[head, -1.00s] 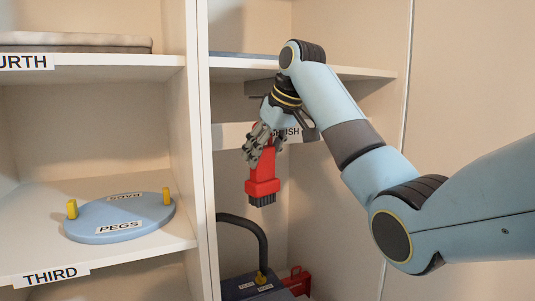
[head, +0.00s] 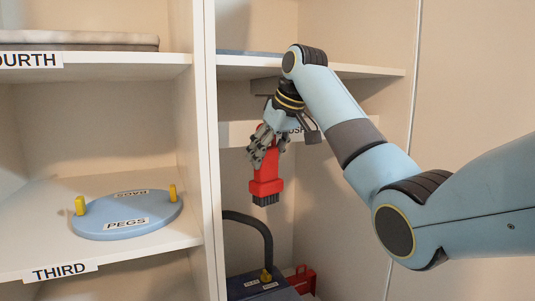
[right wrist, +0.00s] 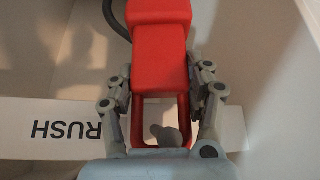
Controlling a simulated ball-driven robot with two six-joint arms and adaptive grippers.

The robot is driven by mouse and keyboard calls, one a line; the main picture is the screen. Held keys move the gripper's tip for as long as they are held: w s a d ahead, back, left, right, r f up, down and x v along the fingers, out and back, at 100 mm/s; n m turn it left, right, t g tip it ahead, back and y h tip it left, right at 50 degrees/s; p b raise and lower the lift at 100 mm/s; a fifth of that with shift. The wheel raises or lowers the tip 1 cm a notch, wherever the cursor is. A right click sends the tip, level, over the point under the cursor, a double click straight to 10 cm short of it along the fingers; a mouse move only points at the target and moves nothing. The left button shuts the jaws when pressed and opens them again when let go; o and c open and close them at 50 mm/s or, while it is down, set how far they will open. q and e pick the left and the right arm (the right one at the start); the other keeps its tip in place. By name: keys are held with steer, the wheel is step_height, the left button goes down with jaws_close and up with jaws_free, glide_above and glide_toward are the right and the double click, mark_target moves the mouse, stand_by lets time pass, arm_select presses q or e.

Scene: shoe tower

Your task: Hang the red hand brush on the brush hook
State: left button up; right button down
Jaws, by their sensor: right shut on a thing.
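The red hand brush (head: 266,186) hangs bristles down in my right gripper (head: 268,148), in the right cabinet bay below the upper shelf. In the right wrist view the right gripper (right wrist: 163,100) is shut on the brush (right wrist: 160,62), its fingers on both sides of the handle. A grey rounded peg, likely the brush hook (right wrist: 165,135), shows through the handle's opening. I cannot tell whether the handle rests on it. A white label ending in "RUSH" (right wrist: 65,130) is on the wall behind. My left gripper is not in view.
A blue box with a black hose (head: 262,240) and a red item (head: 303,279) stand below the brush. The bay's right wall and the left divider (head: 208,170) flank the arm. A blue pegs board (head: 128,212) lies on the third shelf at left.

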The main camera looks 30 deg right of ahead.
steer(key=shift+c, duration=2.2)
jaws_free()
steer(key=v, duration=0.5)
steer(key=shift+r, duration=0.1)
steer(key=s+d, duration=0.3)
steer(key=s, duration=0.8)
steer(key=s+a+f+m+g+b, duration=0.15)
steer(key=s+f+b, duration=0.35)
steer(key=f, duration=1.5)
steer(key=s+a+f+m+g+y+b, duration=0.1)
steer(key=s+f+g+b, duration=0.35)
steer(key=f, duration=1.45)
steer(key=s+a+f+m+b, duration=0.15)
steer(key=s+f+b, duration=0.5)
steer(key=f, duration=1.35)
steer(key=s+f+n+t+h+b, duration=0.1)
steer(key=s+f+b, duration=0.7)
steer(key=s+f, duration=2.5)
steer(key=shift+d+f+n+h, duration=0.2)
steer(key=shift+f+n+h, duration=0.3)
steer(key=shift+f+h, duration=0.6)
